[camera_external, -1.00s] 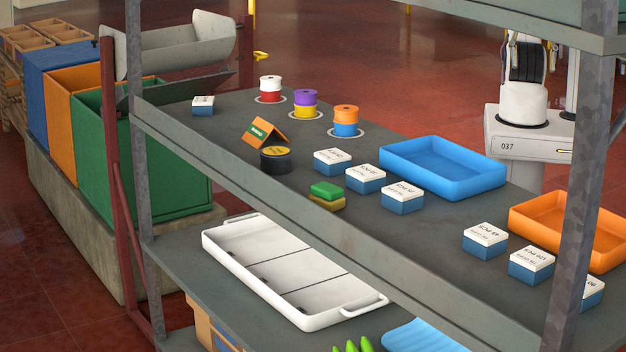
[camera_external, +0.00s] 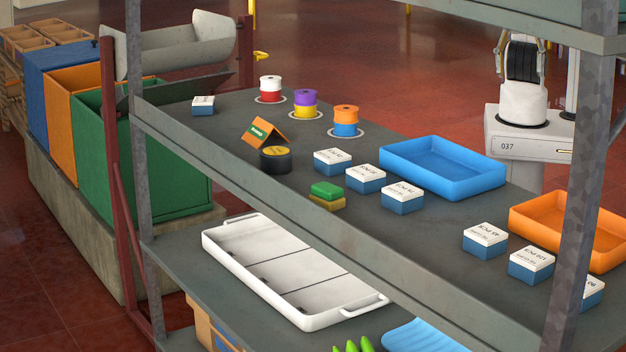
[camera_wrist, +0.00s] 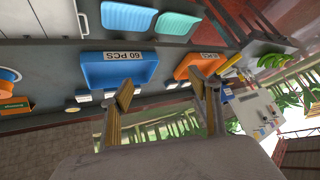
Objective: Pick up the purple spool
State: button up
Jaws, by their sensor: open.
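The purple spool (camera_external: 305,97) sits on top of a yellow spool (camera_external: 305,111), upright on a round white base at the back of the shelf. A white spool on a red one (camera_external: 270,96) stands to its left, and an orange spool on a blue one (camera_external: 346,129) to its right. The purple spool is not visible in the wrist view, where an orange and blue spool pair (camera_wrist: 9,76) shows at the left edge.
A blue tray (camera_external: 443,190), an orange tray (camera_external: 608,210) and several small white-and-blue boxes stand right of the spools. A black roll (camera_external: 276,160) and an orange folded sign (camera_external: 264,133) stand in front. An upper shelf (camera_external: 560,35) and posts frame the space.

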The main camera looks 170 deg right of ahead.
jog(key=w+d+f+m+t+h, duration=0.1)
jog(key=w+d+m+h, duration=0.2)
jog(key=d, duration=0.4)
jog(key=w+d+m+h, duration=0.15)
jog(key=w+d, duration=0.25)
jog(key=d, duration=0.4)
jog(key=s+d+f+m+g+h, duration=0.1)
jog(key=d+f+m+h, duration=0.15)
jog(key=d, duration=0.45)
jog(key=s+d+f+m+g+h, duration=0.1)
jog(key=d+m, duration=0.2)
jog(key=d, duration=0.5)
jog(key=m+g+h, duration=0.5)
jog(key=m+g, duration=0.2)
jog(key=g, duration=0.3)
send_near(303, 92)
jog(key=shift+w+d+f, duration=0.1)
jog(key=shift+d+f, duration=0.1)
jog(key=shift+d, duration=0.65)
jog(key=shift+s+d, duration=0.15)
jog(key=shift+s, duration=0.3)
jog(key=shift+f, duration=0.1)
jog(key=shift+x, duration=1.2)
